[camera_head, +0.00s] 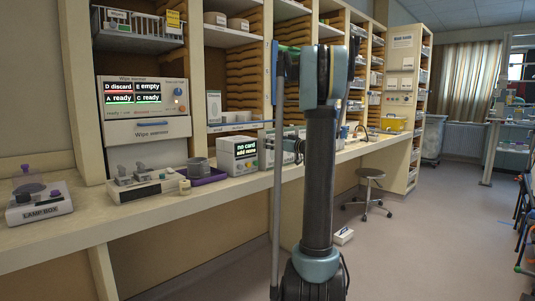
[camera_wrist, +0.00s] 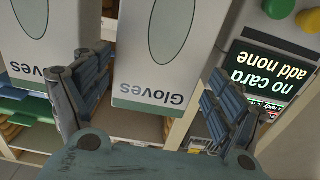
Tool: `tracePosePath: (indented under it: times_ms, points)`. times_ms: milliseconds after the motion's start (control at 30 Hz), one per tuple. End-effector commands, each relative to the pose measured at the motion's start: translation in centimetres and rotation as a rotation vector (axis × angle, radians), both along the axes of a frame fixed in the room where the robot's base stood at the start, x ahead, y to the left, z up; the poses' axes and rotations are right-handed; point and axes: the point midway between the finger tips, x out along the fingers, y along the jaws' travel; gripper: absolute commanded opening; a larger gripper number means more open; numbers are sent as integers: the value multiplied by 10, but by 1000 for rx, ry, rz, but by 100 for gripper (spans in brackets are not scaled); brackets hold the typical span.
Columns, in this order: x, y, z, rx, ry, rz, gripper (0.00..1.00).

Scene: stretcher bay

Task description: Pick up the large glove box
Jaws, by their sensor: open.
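In the wrist view, which is upside down, a pale glove box (camera_wrist: 158,60) with a green oval and the word "Gloves" stands in the middle. A second glove box (camera_wrist: 48,40) is beside it at the left, cut off by the frame. I cannot tell for sure which is the larger. My gripper (camera_wrist: 150,78) is open, with one finger on each side of the middle box; contact is not clear.
A card unit (camera_head: 237,153) reading "no card add none" stands close to the boxes; its screen (camera_wrist: 268,75) is near my finger in the wrist view. The counter (camera_head: 75,235) also bears a lamp box (camera_head: 38,205) and a switch tray (camera_head: 147,186). A stool (camera_head: 369,195) stands on the floor.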

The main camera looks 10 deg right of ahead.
Motion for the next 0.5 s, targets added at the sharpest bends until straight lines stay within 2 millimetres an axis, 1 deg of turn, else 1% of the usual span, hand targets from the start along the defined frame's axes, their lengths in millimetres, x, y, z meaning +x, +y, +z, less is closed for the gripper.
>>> tracePosePath:
  times_ms: [300, 500]
  points:
    - [34, 22, 4, 0, 0, 2, 87]
    - [38, 25, 4, 0, 0, 0, 87]
